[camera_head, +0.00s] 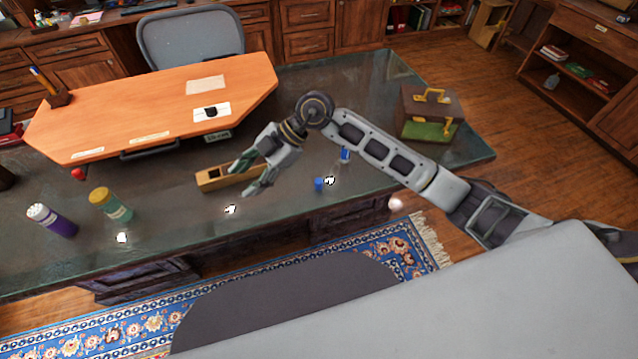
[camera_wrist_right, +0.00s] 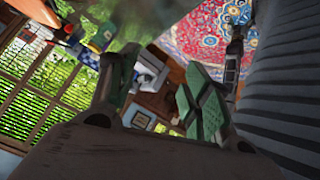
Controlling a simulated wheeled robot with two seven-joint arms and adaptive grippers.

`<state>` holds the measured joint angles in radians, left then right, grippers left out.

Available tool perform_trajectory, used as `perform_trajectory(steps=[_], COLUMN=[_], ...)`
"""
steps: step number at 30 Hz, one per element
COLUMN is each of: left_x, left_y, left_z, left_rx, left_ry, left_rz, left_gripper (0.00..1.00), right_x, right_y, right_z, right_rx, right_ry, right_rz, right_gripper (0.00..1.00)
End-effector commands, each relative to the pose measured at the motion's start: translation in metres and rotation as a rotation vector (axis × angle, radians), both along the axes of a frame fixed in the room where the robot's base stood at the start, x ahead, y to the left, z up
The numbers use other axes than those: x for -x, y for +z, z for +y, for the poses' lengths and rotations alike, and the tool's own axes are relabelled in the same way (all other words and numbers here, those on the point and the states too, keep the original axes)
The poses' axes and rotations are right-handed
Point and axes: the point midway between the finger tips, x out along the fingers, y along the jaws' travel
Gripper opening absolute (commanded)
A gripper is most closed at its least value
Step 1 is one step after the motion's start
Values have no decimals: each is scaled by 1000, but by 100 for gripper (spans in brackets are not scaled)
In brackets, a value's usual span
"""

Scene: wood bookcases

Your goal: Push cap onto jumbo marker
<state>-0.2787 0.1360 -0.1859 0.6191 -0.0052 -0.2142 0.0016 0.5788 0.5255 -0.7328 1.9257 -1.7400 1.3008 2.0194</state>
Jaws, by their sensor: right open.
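A small blue cylinder (camera_head: 319,184) stands on the dark glass desk top, right of my right gripper. A second small blue piece (camera_head: 344,154) is just behind it, close to my right forearm. Which is the cap and which the marker, if either, I cannot tell. My right gripper (camera_head: 249,177) is open with its green-padded fingers apart, over the desk beside a wooden block-like tool (camera_head: 214,179), partly covering it. In the right wrist view the open gripper (camera_wrist_right: 157,90) has nothing between its fingers. My left gripper is not in view.
A purple container with a white top (camera_head: 52,220) and a green one with a yellow top (camera_head: 111,204) are at the desk's left. An orange raised board (camera_head: 160,100) fills the back. A brown-green box (camera_head: 430,112) sits right. The front edge is mostly clear.

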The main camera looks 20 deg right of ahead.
Motion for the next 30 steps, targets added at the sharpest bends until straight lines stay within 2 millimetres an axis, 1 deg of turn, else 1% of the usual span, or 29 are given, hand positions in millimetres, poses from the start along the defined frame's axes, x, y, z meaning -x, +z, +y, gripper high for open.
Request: perform_trajectory(steps=[3,5,10,14,18,21,25,30], left_x=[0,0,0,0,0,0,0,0], left_y=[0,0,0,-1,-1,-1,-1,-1], left_z=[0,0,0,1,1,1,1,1], left_rx=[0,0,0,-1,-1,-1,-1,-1], left_ry=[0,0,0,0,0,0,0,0], left_rz=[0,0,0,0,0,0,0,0], left_gripper=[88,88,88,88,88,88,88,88], right_x=[-7,-11,-22,-31,-41,-46,-51,-53], right_y=[-14,-19,-33,-38,-39,-38,-35,-33], right_z=[-21,-32,-68,-98,-131,-152,-171,-182], right_rx=[129,193,375,514,656,741,817,863], right_ry=[-25,-41,-106,-172,-255,-310,-368,-404], right_rz=[20,31,58,77,94,103,111,116], right_gripper=[49,49,49,49,49,49,49,49])
